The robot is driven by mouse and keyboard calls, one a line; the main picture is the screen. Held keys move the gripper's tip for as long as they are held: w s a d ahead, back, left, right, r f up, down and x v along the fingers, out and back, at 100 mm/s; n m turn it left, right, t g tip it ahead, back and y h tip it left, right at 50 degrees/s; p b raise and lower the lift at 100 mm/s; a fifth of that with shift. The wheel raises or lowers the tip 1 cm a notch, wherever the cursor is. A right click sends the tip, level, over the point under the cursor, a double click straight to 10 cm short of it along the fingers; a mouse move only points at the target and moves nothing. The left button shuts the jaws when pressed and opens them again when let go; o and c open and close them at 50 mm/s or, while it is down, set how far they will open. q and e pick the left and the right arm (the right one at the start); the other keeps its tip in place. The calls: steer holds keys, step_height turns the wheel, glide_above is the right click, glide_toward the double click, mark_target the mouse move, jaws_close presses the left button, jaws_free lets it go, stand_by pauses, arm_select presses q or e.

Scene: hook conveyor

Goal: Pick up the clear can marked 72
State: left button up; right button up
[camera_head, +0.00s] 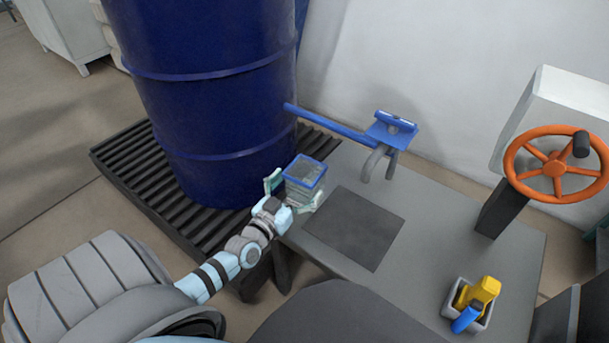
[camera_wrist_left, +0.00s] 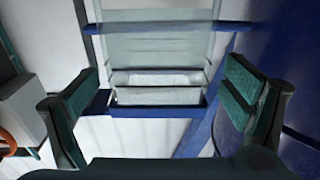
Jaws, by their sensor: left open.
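The clear can (camera_head: 305,182) is a see-through, box-like container with a blue rim, at the middle of the head view, beside the blue drum. No number on it is readable to me. My left gripper (camera_head: 294,191) is open, with one pale green finger on each side of the can. In the left wrist view the clear can (camera_wrist_left: 155,52) shows between the spread fingers of the left gripper (camera_wrist_left: 162,85), with gaps on both sides. What the can rests on is hidden. My right gripper is not in view.
A blue arm (camera_head: 335,126) carries a plate and grey hook (camera_head: 376,163) above the grey table (camera_head: 430,235). An orange handwheel (camera_head: 553,165) and a small bin (camera_head: 468,307) stand right. A dark square (camera_head: 354,228) is bare.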

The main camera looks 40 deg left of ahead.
mark_target(313, 169)
arm_select(q)
steer(key=w, duration=0.1)
steer(key=w+b, duration=0.1)
steer(key=w, duration=0.1)
steer(key=shift+w+a+f, duration=0.1)
steer(key=shift+f, duration=0.1)
steer(key=shift+w, duration=0.25)
steer(key=shift+r, duration=0.15)
steer(key=shift+c, duration=0.4)
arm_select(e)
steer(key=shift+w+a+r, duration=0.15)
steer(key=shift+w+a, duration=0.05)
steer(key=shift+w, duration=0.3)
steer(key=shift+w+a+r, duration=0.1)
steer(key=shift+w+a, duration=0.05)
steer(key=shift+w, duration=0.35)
arm_select(q)
steer(key=c, duration=1.2)
steer(key=shift+c, duration=0.2)
